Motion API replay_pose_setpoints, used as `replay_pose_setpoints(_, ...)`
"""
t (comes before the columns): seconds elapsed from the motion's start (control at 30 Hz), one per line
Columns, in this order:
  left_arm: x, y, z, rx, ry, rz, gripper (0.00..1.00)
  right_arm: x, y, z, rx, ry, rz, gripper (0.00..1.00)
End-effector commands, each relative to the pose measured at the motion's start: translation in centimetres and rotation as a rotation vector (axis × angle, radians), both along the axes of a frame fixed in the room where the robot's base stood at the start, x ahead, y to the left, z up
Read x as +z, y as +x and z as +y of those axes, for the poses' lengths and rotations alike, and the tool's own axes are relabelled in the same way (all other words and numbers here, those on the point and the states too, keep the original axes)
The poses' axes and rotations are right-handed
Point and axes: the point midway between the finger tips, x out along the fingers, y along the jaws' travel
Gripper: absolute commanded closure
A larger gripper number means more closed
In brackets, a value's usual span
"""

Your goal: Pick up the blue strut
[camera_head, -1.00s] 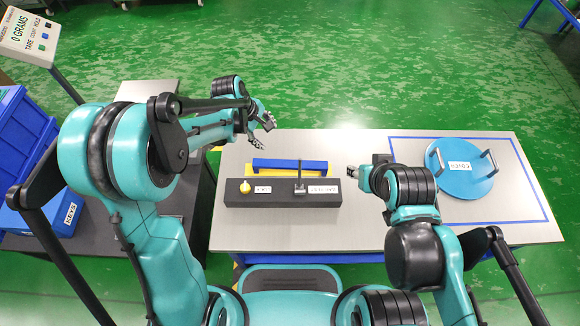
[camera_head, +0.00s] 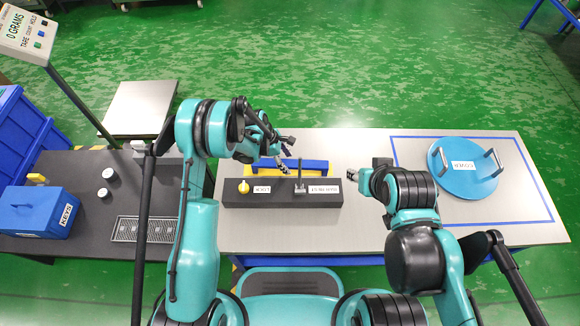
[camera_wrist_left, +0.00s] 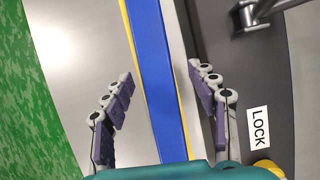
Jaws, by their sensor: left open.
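The blue strut (camera_head: 312,165) is a long bar lying behind the dark control box on the grey table, with yellow showing beside it. In the left wrist view the strut (camera_wrist_left: 158,75) runs lengthwise between the two fingers. My left gripper (camera_head: 285,154) is open at the strut's left part, and its open fingers show in the left wrist view (camera_wrist_left: 160,108). I cannot tell its exact height above the strut. My right gripper (camera_head: 372,172) is over the table, right of the strut and apart from it; its jaw state is unclear.
The dark box (camera_head: 240,196) carries a yellow knob (camera_head: 243,187) and a black lever (camera_head: 300,182). A blue round lid (camera_head: 455,185) with two handles lies at right inside a blue outline. A blue key box (camera_head: 35,212) stands on the dark left bench.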

Motion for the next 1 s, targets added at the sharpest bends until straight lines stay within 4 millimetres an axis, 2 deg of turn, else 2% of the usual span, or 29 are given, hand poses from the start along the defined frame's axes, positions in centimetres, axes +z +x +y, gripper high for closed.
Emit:
replay_pose_setpoints(0.03, -1.2, 0.2, -0.3, -0.002, 0.000, -0.001, 0.41, -1.0, 0.0, 0.0, 0.000, 0.000, 0.000, 0.60)
replay_pose_setpoints(0.2, -3.5, 0.3, -1.2, -0.002, 0.000, -0.001, 0.41, -2.2, 0.0, 0.0, 0.000, 0.000, 0.000, 0.60)
replay_pose_setpoints(0.43, -3.6, 0.3, -1.4, -0.001, 0.001, 0.000, 0.41, -2.1, 0.0, 0.0, 0.000, 0.000, 0.000, 0.60)
replay_pose_setpoints(0.47, -3.5, 0.3, -1.4, -0.001, 0.001, 0.000, 0.44, -2.0, 0.0, 0.0, 0.000, 0.000, 0.000, 0.60)
replay_pose_setpoints(0.67, -3.5, 0.3, -1.4, -0.001, 0.000, 0.000, 0.97, -2.0, 0.0, 0.0, 0.000, 0.000, 0.000, 0.60)
replay_pose_setpoints(0.7, -3.5, 0.3, -1.4, -0.001, 0.000, 0.000, 1.00, -2.1, 0.0, 0.0, 0.000, 0.000, 0.000, 0.60)
replay_pose_setpoints(1.0, -3.1, 0.3, -1.4, -0.002, 0.000, -0.001, 1.00, -1.8, 0.0, 0.0, 0.000, 0.000, 0.000, 0.60)
